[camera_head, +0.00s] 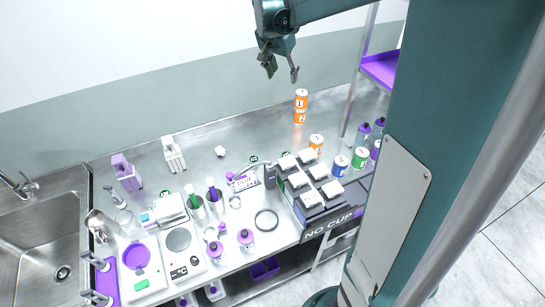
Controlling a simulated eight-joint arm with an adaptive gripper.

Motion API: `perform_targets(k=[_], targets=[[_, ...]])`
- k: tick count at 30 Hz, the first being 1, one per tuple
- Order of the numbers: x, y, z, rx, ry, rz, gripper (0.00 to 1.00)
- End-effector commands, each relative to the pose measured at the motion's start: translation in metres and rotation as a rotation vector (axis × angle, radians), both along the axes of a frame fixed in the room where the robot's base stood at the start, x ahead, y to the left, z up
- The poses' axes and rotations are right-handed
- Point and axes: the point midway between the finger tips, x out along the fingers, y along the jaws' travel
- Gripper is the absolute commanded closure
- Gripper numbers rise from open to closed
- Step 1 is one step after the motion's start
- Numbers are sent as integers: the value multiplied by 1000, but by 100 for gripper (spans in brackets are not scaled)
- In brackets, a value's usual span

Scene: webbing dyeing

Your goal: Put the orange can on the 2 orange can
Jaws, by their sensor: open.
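Two orange cans stand stacked near the back of the steel counter. The upper orange can (301,97) appears marked 1 and rests on the lower orange can (299,117), which appears marked 2. Both look upright. Another orange can (316,142) stands on the counter in front of them, a little to the right; its number is hard to read. My gripper (282,76) is open and empty, pointing down above and to the left of the stack, apart from it.
A blue-labelled can (340,166) and a green-labelled can (359,158) stand right of a rack of white-topped boxes (319,172). A shelf post (359,75) rises right of the stack. The counter (250,132) left of the stack is clear.

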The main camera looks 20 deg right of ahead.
Motion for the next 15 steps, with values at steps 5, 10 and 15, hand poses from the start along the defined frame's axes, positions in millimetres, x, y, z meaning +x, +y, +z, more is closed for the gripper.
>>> perform_targets(k=[5,10,15], targets=[[-31,24,17,-1,-10,90,50],[-60,45,29,-4,-22,176,50],[-90,65,38,-9,-35,260,50]])
